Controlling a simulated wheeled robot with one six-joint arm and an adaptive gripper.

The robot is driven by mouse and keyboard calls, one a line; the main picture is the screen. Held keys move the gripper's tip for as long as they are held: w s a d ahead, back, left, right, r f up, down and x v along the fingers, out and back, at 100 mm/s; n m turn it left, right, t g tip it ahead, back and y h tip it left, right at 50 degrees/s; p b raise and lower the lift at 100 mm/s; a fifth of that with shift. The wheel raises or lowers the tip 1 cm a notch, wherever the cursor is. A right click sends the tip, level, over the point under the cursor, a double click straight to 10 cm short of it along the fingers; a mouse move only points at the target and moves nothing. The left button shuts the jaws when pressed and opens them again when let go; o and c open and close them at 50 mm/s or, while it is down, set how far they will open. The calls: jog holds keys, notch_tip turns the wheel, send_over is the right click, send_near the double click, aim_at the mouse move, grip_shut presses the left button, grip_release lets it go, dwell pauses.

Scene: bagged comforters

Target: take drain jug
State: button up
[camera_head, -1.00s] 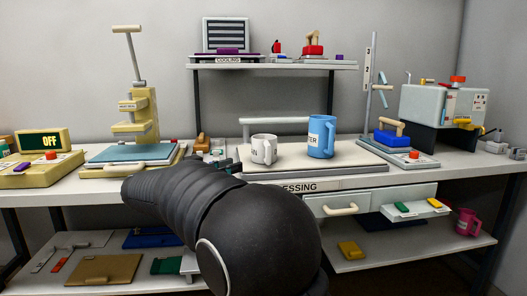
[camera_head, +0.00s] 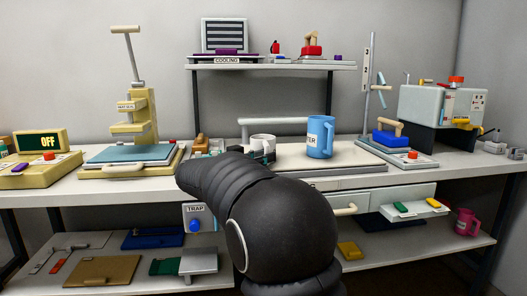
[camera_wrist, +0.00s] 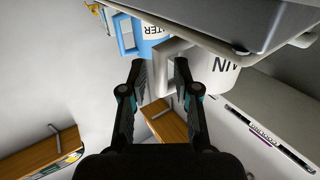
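The drain jug is the white jug (camera_head: 263,138), standing upright on the pale bench board. In the wrist view the white jug (camera_wrist: 215,72) shows part of a dark label ending in "IN", and its handle lies close ahead of my fingertips. My gripper (camera_wrist: 159,72) is open, with one finger on each side of the handle; I cannot tell whether either touches it. In the head view my gripper (camera_head: 264,153) is mostly hidden behind my arm, and the jug's lower part is hidden.
A blue jug (camera_head: 320,138) labelled "...TER" stands just right of the white jug. The board (camera_head: 360,161) is clear to the right of it. A beige press (camera_head: 135,120) stands to the left and a shelf (camera_head: 290,66) is above.

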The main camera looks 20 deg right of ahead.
aim_at(270, 139)
jog(key=shift+w+d, duration=0.25)
jog(key=shift+d, duration=0.45)
grip_shut()
jog(key=shift+r, duration=0.5)
jog(key=r, duration=0.2)
jog(key=r+p, duration=0.1)
jog(key=r, duration=0.1)
jog(key=shift+s+d, duration=0.3)
jog(key=shift+s, duration=0.05)
jog(key=s+d+r, duration=0.6)
jog(key=s+d, duration=0.1)
jog(key=s, duration=0.1)
jog(key=shift+d+p, duration=0.15)
jog(key=shift+p, duration=0.15)
